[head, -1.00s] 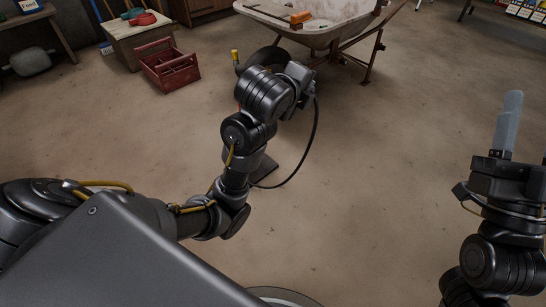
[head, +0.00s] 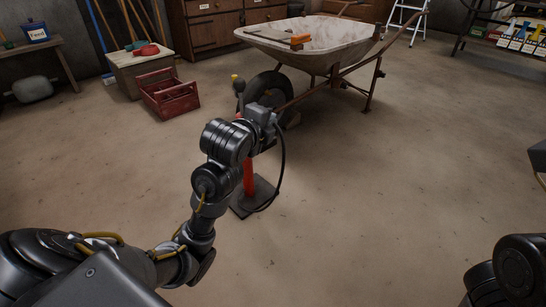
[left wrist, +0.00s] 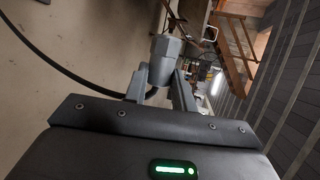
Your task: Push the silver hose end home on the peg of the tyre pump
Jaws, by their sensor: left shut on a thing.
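The tyre pump stands on the floor, with a red barrel (head: 249,178), a dark flat foot (head: 240,207) and a yellow grip (head: 236,78) at its top left. My left gripper (head: 264,118) is beside the pump's upper part and covers some of it. In the left wrist view, the grey-silver hose end (left wrist: 164,60) sits between the fingers of my left gripper (left wrist: 160,85), which are shut on it. The black hose (head: 282,165) curves from there down to the pump's foot. I cannot make out the peg. Only part of my right arm shows, without its fingertips.
A rusty wheelbarrow (head: 310,38) stands just behind the pump, its wheel close to my left gripper. An orange-handled tool (head: 298,39) lies in it. A red toolbox (head: 168,99) and a wooden crate (head: 125,70) are at left.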

